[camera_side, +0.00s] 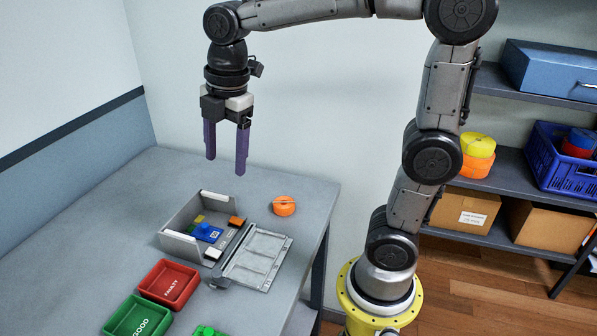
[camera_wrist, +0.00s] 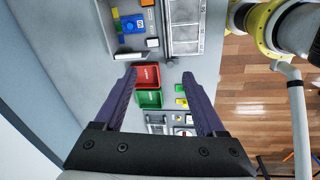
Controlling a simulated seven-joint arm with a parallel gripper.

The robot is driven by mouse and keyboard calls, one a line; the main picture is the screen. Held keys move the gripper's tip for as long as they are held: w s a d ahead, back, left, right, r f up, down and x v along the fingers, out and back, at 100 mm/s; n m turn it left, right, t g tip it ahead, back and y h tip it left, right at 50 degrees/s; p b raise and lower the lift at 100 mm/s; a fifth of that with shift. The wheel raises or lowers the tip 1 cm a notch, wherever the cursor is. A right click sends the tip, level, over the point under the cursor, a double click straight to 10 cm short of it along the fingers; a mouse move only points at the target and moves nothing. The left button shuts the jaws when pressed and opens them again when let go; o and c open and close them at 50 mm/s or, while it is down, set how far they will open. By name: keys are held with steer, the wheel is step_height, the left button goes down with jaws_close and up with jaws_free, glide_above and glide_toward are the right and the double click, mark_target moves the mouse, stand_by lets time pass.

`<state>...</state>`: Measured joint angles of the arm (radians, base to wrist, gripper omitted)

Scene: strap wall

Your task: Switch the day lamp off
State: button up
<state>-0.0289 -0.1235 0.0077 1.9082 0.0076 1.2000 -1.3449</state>
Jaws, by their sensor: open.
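My gripper (camera_side: 226,165) is open and empty, its two purple fingers pointing down high above the grey table. In the wrist view my gripper (camera_wrist: 159,75) has its fingers wide apart. No day lamp can be made out for certain. In the wrist view, small white and grey items (camera_wrist: 184,132) with dark and red details lie beyond the green bin, partly hidden by my gripper; I cannot tell whether they include a lamp or switch.
The grey table (camera_side: 110,215) holds an open grey box (camera_side: 180,243) with small parts, a grey slotted tray (camera_side: 258,257), an orange roll (camera_side: 284,206), a red FAULTY bin (camera_side: 169,285) and a green GOOD bin (camera_side: 137,318). Shelves (camera_side: 500,165) with boxes stand right.

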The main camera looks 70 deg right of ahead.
steer(key=s+d+f+m+t, duration=0.1)
steer(key=s+f+m+t, duration=0.1)
steer(key=s+m, duration=0.8)
steer(key=shift+s+t, duration=0.7)
steer(key=shift+s, duration=0.95)
steer(key=m, duration=0.2)
steer(key=f+m, duration=0.1)
steer(key=m, duration=0.1)
steer(key=s+f+m, duration=0.1)
steer(key=shift+f+m, duration=0.25)
steer(key=shift+m, duration=0.15)
